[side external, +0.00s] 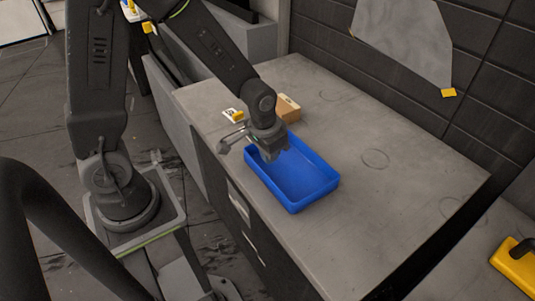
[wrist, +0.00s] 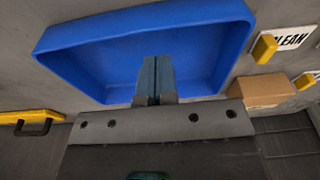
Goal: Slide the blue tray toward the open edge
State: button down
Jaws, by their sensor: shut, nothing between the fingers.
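The blue tray (side external: 308,184) lies flat on the grey worktop (side external: 400,215), close to its near edge above the drawers. It looks empty. My gripper (side external: 268,153) is over the end of the tray nearer the wooden block. In the wrist view my gripper's fingers (wrist: 156,62) are together with nothing between them, and they overlap the tray (wrist: 105,62). I cannot tell whether the fingertips touch the tray's floor or wall. In the side view the wrist hides part of the tray's rim and the fingertips.
A wooden block (side external: 288,107) and a white label with yellow (side external: 234,116) lie just beyond the tray. A yellow item with a black handle (side external: 516,264) is at the far right. A tiled wall (side external: 490,65) backs the worktop. The worktop right of the tray is clear.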

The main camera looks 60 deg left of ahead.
jog(key=shift+s, duration=0.4)
jog(key=c, duration=1.8)
grip_release()
jog(key=shift+o, duration=0.7)
jog(key=o, duration=0.3)
jog(key=shift+d+r+n, duration=0.15)
jog(key=shift+r+n, duration=0.15)
jog(key=shift+n, duration=0.3)
jog(key=shift+o, duration=0.7)
jog(key=shift+d+r+n, duration=0.1)
jog(key=shift+r+n, duration=0.25)
jog(key=shift+n, duration=0.25)
notch_tip(320, 180, up, 8)
jog(key=s+d+n+g, duration=0.1)
jog(key=s+d+n, duration=0.1)
jog(key=n, duration=1.3)
jog(key=shift+g, duration=0.4)
